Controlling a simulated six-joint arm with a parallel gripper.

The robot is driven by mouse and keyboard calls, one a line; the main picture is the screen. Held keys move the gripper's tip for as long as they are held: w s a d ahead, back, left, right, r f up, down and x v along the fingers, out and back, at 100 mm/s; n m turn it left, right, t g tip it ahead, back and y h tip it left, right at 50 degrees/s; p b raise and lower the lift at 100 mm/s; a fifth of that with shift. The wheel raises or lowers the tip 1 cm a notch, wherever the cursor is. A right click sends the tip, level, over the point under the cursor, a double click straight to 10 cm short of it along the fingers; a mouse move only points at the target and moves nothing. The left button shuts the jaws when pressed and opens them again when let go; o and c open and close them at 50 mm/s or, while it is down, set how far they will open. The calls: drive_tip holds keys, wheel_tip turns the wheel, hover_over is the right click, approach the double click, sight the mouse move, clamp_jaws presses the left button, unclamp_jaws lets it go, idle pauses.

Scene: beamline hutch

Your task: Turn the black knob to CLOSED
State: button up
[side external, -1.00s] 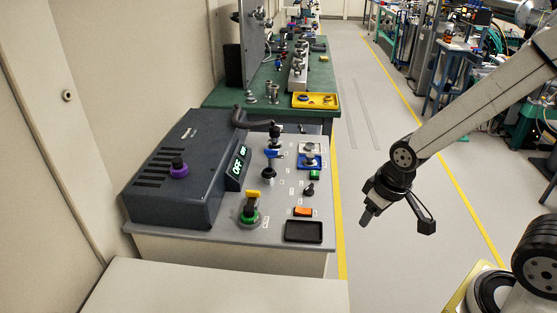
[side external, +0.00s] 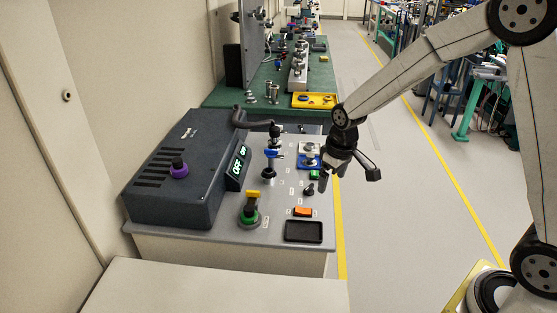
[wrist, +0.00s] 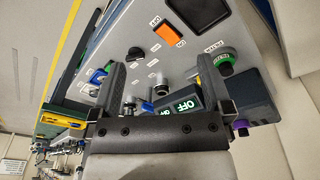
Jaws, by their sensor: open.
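The small black knob (side external: 309,190) stands on the right part of the grey control panel (side external: 215,233), between the green button and the orange switch. In the wrist view a dark knob (wrist: 135,53) shows just beyond the left finger; its small labels are too blurred to read. My gripper (side external: 331,178) is open and empty. In the side view it hangs above the panel's right edge, a little up and right of the knob and seemingly apart from it. In the wrist view both fingers (wrist: 166,80) are spread wide with nothing gripped.
An orange switch (side external: 303,211) and black tray (side external: 303,231) lie nearer the front. A dark box with a green OFF display (side external: 237,168) stands left.

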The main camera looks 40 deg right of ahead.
drive_tip(key=n+g, duration=0.2)
hover_over(309, 187)
wheel_tip(309, 187, down, 6)
drive_tip(key=shift+w+d+r, duration=0.1)
drive_tip(key=shift+f, duration=3.9)
drive_tip(key=shift+c, duration=0.2)
drive_tip(key=c, duration=1.2)
